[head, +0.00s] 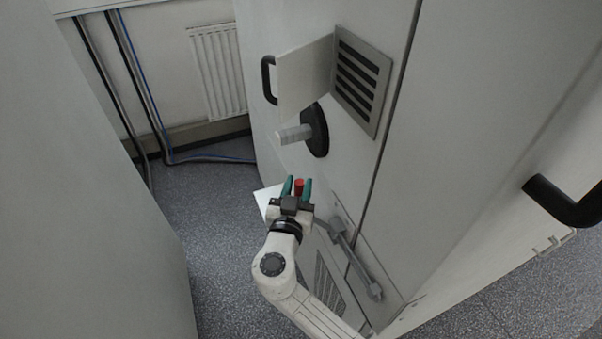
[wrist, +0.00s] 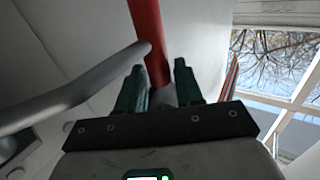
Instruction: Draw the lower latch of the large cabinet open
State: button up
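The large cabinet (head: 370,165) fills the middle and right of the head view. Its lower latch is a grey bar (head: 358,265) low on the front, running up left towards a red grip (head: 299,186). In the wrist view the grey bar (wrist: 75,92) comes from the left and meets the red grip (wrist: 147,30). My gripper (head: 297,184) is at the red grip; in the wrist view its dark green fingers (wrist: 158,70) stand apart with the grip's lower end between or just beyond their tips. A gap shows beside the grip, and contact cannot be told.
Above my gripper, a grey lever (head: 295,134) on a black round mount and an open small door (head: 304,76) stick out. A black handle (head: 568,204) juts at right. A grey panel (head: 85,200) stands at left, with speckled floor (head: 212,215) between.

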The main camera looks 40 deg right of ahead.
jog(key=shift+x, duration=1.6)
grip_shut()
